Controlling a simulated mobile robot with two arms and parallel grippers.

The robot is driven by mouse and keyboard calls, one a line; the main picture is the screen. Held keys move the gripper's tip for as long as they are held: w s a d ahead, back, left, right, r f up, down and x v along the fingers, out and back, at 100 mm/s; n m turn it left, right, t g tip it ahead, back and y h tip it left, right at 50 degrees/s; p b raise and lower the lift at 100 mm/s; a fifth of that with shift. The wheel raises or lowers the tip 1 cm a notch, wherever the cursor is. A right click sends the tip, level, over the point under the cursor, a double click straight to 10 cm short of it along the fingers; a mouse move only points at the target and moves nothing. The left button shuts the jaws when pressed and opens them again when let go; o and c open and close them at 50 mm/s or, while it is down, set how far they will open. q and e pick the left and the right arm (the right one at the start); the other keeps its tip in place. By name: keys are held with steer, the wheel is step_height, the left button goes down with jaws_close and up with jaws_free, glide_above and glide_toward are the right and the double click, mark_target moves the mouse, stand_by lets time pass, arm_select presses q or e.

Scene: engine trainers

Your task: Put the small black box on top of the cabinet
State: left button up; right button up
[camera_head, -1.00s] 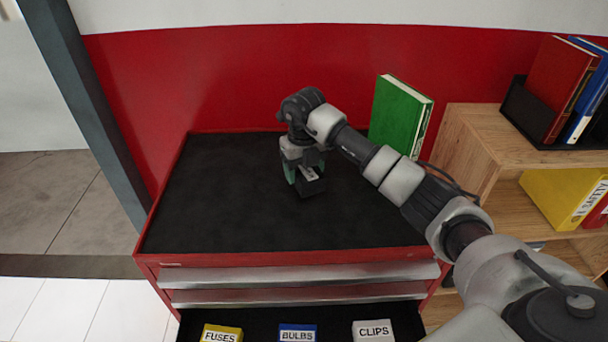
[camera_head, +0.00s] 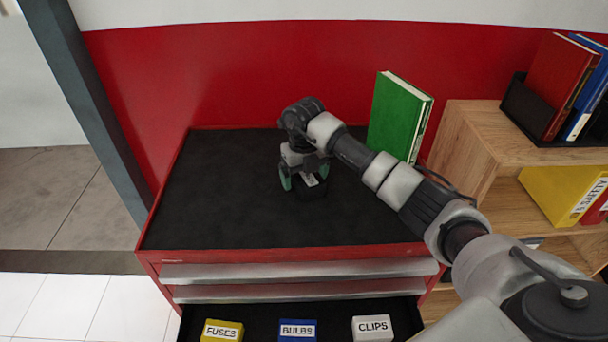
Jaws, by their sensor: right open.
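The small black box (camera_head: 312,190) sits on the black top of the red cabinet (camera_head: 230,205), near its middle; a light label shows on it. Its dark sides are hard to tell from the mat. My right gripper (camera_head: 305,182) points down at the box, with its green-tipped fingers apart, one on each side. The jaws are open; I cannot tell whether a finger touches the box. My left gripper is out of view.
A green book (camera_head: 398,118) stands at the cabinet's back right. The open drawer holds a yellow FUSES box (camera_head: 222,331), a blue BULBS box (camera_head: 298,331) and a white CLIPS box (camera_head: 373,328). A wooden shelf (camera_head: 500,135) with binders stands right. The cabinet top's left side is clear.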

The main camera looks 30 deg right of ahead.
steer(key=shift+r, duration=0.35)
step_height(320, 180, up, 12)
steer(key=b, duration=0.2)
steer(key=shift+f, duration=0.25)
steer(key=shift+f, duration=0.1)
